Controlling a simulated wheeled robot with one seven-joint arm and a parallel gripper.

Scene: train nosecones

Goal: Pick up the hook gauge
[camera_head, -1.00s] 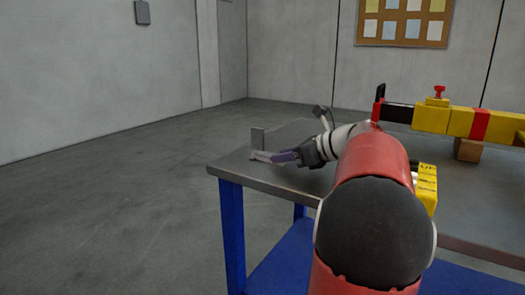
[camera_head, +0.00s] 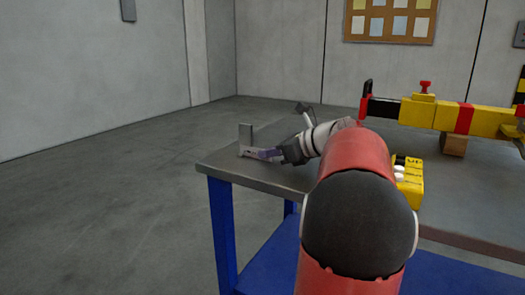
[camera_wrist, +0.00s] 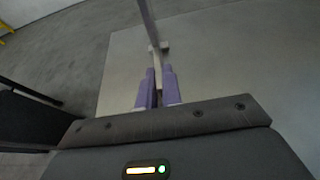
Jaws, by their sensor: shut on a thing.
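The hook gauge (camera_head: 246,135) is a grey piece with an upright plate, at the far left corner of the table. In the wrist view it shows as a thin bar (camera_wrist: 148,20) with a small pale block (camera_wrist: 165,47), running away from between the fingers. My gripper (camera_head: 263,153) has purple fingers. In the wrist view my gripper (camera_wrist: 158,76) is shut on the near part of the gauge. I cannot tell whether the gauge still touches the table. The held part is partly hidden between the fingers.
The grey table top (camera_head: 285,178) has blue legs. A yellow box with white parts (camera_head: 409,184) stands right of my arm. A long yellow, red and black assembly (camera_head: 450,115) lies behind it on a wooden block (camera_head: 453,144). The table's left edge is close to my gripper.

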